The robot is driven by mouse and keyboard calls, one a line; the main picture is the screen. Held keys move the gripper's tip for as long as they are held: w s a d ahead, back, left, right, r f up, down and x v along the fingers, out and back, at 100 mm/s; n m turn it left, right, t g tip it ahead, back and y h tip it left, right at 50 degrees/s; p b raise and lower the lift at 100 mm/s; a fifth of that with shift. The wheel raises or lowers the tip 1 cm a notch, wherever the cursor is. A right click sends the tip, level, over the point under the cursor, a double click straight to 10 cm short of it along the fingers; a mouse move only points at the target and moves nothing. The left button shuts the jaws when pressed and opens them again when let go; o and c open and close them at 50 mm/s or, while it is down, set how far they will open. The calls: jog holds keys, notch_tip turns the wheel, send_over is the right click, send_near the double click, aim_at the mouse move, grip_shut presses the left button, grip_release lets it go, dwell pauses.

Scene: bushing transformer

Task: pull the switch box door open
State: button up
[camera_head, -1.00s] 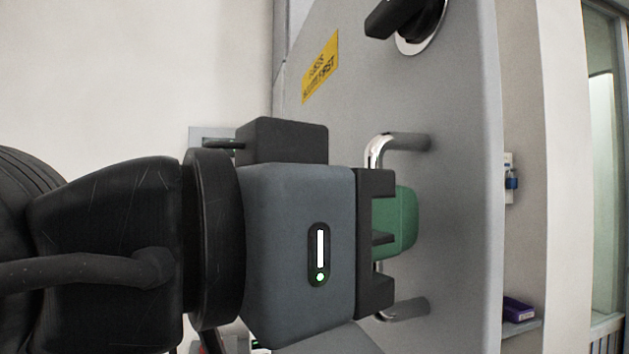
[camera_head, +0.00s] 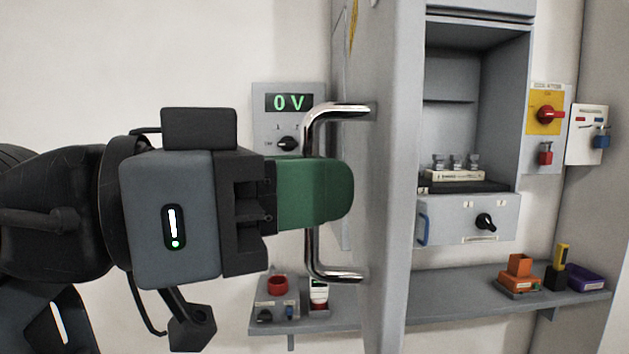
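The grey switch box door (camera_head: 388,200) stands swung open in the middle of the view, seen nearly edge-on. Its chrome bar handle (camera_head: 313,249) sticks out to the left. My gripper (camera_head: 312,192) is at the handle's middle, its green fingers covering that part of the bar. The fingers appear closed around the bar, though the contact itself is hidden behind them. To the right of the door, the switch box interior (camera_head: 460,110) shows, with several small insulators on a white block and a grey panel with a black knob.
A shelf (camera_head: 440,312) runs below, holding a red-button box (camera_head: 277,297), an orange device (camera_head: 519,280) and a purple box (camera_head: 587,277). A 0 V display panel (camera_head: 289,115) is on the wall behind the handle. A red switch (camera_head: 546,114) is at right.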

jog(key=o, duration=0.4)
jog(key=shift+p+v, duration=2.6)
jog(key=shift+v, duration=4.35)
